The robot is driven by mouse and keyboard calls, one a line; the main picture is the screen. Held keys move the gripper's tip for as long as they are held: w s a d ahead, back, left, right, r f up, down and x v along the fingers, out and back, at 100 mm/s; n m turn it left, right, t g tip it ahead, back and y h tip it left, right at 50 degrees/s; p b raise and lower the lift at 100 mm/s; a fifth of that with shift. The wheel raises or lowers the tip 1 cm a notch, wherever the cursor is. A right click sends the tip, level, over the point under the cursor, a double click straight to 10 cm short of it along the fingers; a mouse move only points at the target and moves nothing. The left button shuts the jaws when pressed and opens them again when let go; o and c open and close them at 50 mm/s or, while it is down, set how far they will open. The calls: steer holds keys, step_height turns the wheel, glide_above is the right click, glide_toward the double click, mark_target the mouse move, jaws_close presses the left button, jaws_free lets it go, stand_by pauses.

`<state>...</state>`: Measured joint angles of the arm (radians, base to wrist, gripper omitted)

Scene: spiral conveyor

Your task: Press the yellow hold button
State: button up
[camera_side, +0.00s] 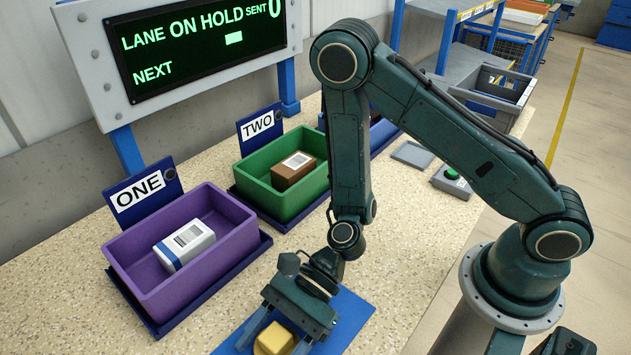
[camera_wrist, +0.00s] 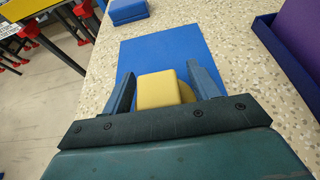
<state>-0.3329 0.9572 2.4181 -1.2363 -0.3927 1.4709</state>
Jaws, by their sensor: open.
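A yellow piece (camera_side: 274,341) with a block-like part and a rounded part sits over the blue mat (camera_side: 348,312), low in the side view. I cannot tell whether it is the hold button. My gripper (camera_side: 272,330) is open, pointing down, with one finger on each side of it. In the wrist view the yellow piece (camera_wrist: 156,89) lies between the two blue-grey fingers of my gripper (camera_wrist: 164,85). Contact cannot be told. The display (camera_side: 199,43) reads "LANE ON HOLD", "SENT 0" and "NEXT" with a small pale-green rectangle.
A purple bin (camera_side: 228,258) marked ONE holds a white box (camera_side: 184,245). A green bin (camera_side: 252,203) marked TWO holds a brown box (camera_side: 293,171). A grey box with a green button (camera_side: 451,174) and a grey plate (camera_side: 413,155) stand farther back.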

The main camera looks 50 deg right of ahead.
mark_target(266, 344)
stand_by(0.4)
steer(key=shift+f, duration=0.1)
steer(key=c, duration=1.2)
step_height(266, 344, up, 20)
stand_by(0.7)
stand_by(0.8)
